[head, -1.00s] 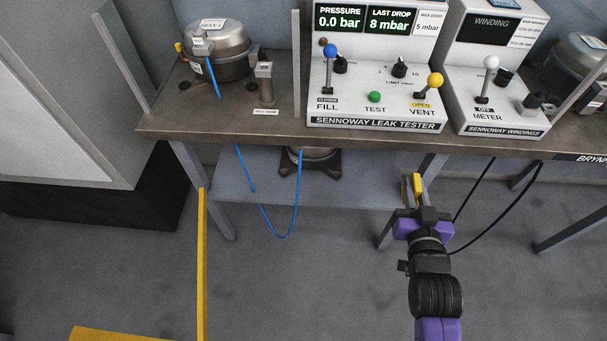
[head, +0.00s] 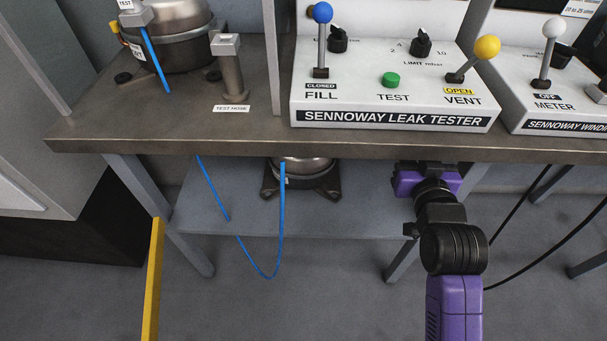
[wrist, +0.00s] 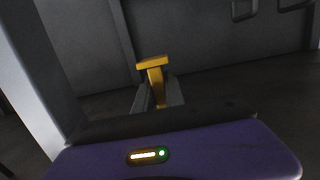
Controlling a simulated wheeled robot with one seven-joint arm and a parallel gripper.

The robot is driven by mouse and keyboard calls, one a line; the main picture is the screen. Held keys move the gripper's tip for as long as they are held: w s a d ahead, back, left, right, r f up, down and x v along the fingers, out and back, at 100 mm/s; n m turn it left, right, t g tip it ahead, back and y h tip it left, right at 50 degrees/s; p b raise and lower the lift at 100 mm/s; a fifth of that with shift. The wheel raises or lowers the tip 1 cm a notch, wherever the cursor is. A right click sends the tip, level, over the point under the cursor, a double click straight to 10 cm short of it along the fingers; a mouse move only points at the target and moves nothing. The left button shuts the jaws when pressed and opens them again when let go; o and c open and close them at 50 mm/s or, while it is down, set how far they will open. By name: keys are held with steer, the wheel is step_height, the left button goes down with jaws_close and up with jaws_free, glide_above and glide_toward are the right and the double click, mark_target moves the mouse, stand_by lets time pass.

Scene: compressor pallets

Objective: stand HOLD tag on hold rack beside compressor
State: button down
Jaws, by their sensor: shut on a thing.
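My gripper (wrist: 158,98) is shut on a yellow T-shaped piece, which I take for the HOLD tag (wrist: 153,64); no lettering shows on it. In the head view my wrist (head: 426,184) is at the bench's front edge, and the fingers and tag are hidden. A dark compressor (head: 303,181) sits on the grey lower shelf (head: 225,207), left of my wrist and partly covered by the bench top. I cannot tell whether this shelf is the hold rack. Another compressor (head: 175,45) stands on the bench top at the left.
The bench top (head: 180,135) overhangs the shelf. Above it stand the leak tester (head: 390,95) and the winding meter (head: 550,100). A blue hose (head: 282,220) hangs in front of the shelf. Black cables (head: 515,215) hang right of my arm. A yellow post (head: 153,280) stands at the left.

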mark_target(385, 207)
steer(key=shift+w, duration=0.3)
step_height(385, 207, down, 20)
steer(key=b, duration=0.8)
steer(key=shift+f+b, duration=0.2)
steer(key=shift+b, duration=0.1)
steer(key=c, duration=1.4)
jaws_free()
